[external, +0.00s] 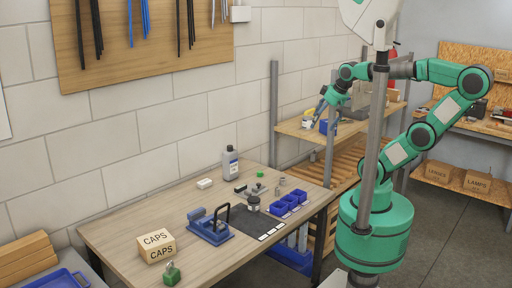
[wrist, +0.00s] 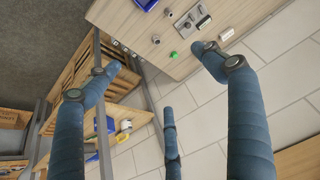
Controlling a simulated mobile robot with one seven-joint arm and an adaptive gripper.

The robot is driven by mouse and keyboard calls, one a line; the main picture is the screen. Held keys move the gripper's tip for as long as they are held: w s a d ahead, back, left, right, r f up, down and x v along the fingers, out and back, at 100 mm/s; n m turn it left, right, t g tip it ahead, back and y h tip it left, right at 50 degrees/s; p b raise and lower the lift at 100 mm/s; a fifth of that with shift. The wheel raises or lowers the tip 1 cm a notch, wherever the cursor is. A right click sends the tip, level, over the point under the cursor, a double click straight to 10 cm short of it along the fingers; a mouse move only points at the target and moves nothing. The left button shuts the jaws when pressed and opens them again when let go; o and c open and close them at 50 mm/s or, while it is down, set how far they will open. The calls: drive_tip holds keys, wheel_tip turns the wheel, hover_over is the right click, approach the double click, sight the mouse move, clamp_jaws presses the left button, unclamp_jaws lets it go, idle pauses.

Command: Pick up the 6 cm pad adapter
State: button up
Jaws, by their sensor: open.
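I cannot tell for sure which part is the 6 cm pad adapter. Candidates are the small grey metal parts on the workbench (external: 130,225): a dark round part (external: 253,206) beside the blue bins, and small grey cylinders near the back right edge, one of which shows in the wrist view (wrist: 155,39). A grey block with fittings (wrist: 187,22) lies by them. My gripper (external: 322,106) is raised beyond the bench's right end, in front of the rear shelf. In the wrist view its blue-grey fingers (wrist: 155,58) are spread wide, with nothing between them.
Blue bins (external: 278,210) stand beside a dark mat. A blue press (external: 209,228), a CAPS box (external: 157,247), a grey bottle (external: 230,163) and a green knob (external: 261,174) are on the bench. An upright post (external: 274,110) stands between bench and shelf.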

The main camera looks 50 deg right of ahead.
drive_tip(key=c, duration=0.3)
drive_tip(key=w+a+f+n+g+p, duration=0.1)
drive_tip(key=w+a+f, duration=0.2)
drive_tip(key=w+a, duration=0.25)
drive_tip(key=w+a+f+n+g, duration=0.1)
drive_tip(key=w+a+f+g, duration=0.1)
drive_tip(key=w+a+f, duration=0.4)
drive_tip(key=w+a+f+n+g, duration=0.1)
drive_tip(key=w+a+f, duration=0.2)
drive_tip(key=a+f, duration=0.4)
drive_tip(key=w+a+f+n+g, duration=0.1)
drive_tip(key=w+a+f, duration=0.2)
drive_tip(key=a+f, duration=0.4)
drive_tip(key=shift+w+a+f+n+g+p, duration=0.3)
drive_tip(key=shift+a+f+n+p, duration=0.1)
drive_tip(key=shift+f, duration=0.2)
